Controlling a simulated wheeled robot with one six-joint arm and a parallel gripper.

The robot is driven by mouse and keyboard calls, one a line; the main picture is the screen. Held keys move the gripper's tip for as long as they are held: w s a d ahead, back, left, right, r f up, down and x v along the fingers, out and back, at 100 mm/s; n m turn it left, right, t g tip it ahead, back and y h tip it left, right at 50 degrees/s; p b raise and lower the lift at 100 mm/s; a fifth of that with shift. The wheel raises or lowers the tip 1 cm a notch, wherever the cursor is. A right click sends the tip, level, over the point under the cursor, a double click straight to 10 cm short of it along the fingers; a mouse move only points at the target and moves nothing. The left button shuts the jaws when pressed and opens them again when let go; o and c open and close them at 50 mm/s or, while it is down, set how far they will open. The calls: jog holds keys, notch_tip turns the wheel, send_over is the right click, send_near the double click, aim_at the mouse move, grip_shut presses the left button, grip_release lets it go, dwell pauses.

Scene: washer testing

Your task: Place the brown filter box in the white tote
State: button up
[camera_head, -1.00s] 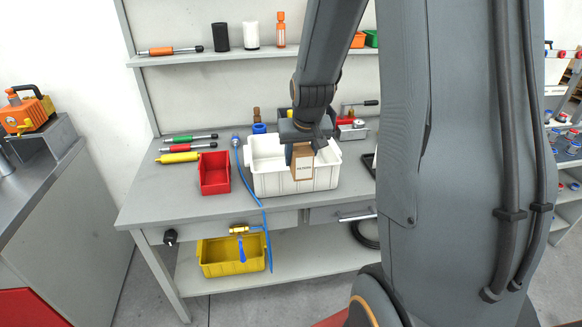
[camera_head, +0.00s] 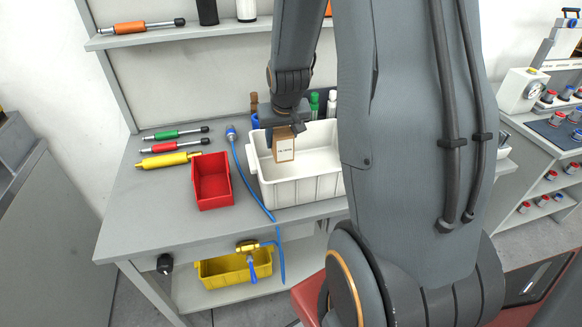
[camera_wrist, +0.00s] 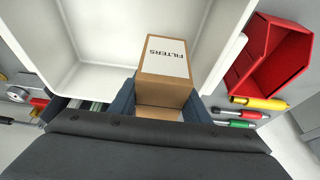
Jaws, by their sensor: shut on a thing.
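The brown filter box (camera_head: 285,148) has a white label and hangs from my gripper (camera_head: 285,128). In the wrist view the box (camera_wrist: 163,75) shows its label reading "FILTERS", with the fingers of my gripper (camera_wrist: 160,105) shut on its two sides. The white tote (camera_head: 300,190) stands on the bench. The box is over the tote's left part, near its left wall; in the wrist view the tote (camera_wrist: 85,80) lies behind and around the box. I cannot tell how far below the box the tote's floor is. My arm hides the tote's right end.
A red bin (camera_head: 212,183) stands just left of the tote, with a blue hose (camera_head: 243,180) between them. Screwdriver-like tools (camera_head: 170,159) lie at the bench's left. A yellow bin (camera_head: 235,268) sits on the lower shelf. Green and white bottles (camera_head: 315,104) stand behind the tote.

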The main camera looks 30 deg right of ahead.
aim_at(285, 142)
jog(key=shift+s+f+b, duration=0.1)
jog(key=shift+f+b, duration=0.95)
jog(key=shift+f, duration=3.65)
jog(key=shift+f, duration=0.15)
jog(key=o, duration=1.1)
jog(key=p+v, duration=0.3)
jog(key=v, duration=0.9)
jog(key=shift+p, duration=0.4)
jog(key=s+a+r+n, duration=0.1)
jog(key=s+a+r, duration=0.1)
jog(key=s+a, duration=0.2)
jog(key=s+a+r+n+g, duration=0.1)
jog(key=s+a+r, duration=0.1)
jog(key=s+a, duration=0.2)
jog(key=s+a+r+n+g+y, duration=0.1)
jog(key=s+a+r, duration=0.1)
jog(key=s+a, duration=0.2)
jog(key=shift+a+r, duration=0.15)
jog(key=shift+a, duration=0.6)
